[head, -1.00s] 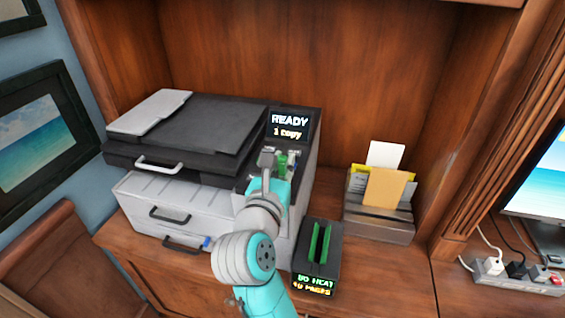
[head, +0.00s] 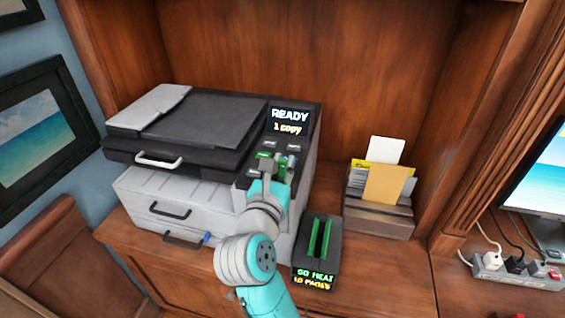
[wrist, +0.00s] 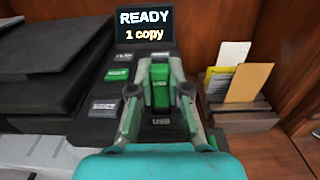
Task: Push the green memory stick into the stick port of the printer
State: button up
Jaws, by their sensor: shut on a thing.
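The printer (head: 215,135) stands at the left of the shelf, and its screen (head: 290,120) reads "READY 1 copy". In the wrist view, my gripper (wrist: 160,90) is shut on the green memory stick (wrist: 160,88), which is marked USB. The stick is upright between the fingers, over the printer's control panel. A label reading USB (wrist: 160,121) shows just in front of it. The stick port itself is hidden by the stick and fingers, so I cannot tell whether the stick's tip is in it. In the head view, my arm partly covers the gripper and stick.
A black device (head: 318,255) with a green slot and a lit display stands right of the printer. A paper holder (head: 380,215) with envelopes stands further right. A power strip (head: 515,272) lies at the far right. Panel buttons (wrist: 118,75) sit left of my gripper.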

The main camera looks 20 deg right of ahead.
jog(key=shift+f, duration=0.4)
jog(key=o, duration=0.9)
jog(key=shift+c, duration=0.2)
jog(key=v, duration=1.2)
jog(key=shift+d, duration=0.15)
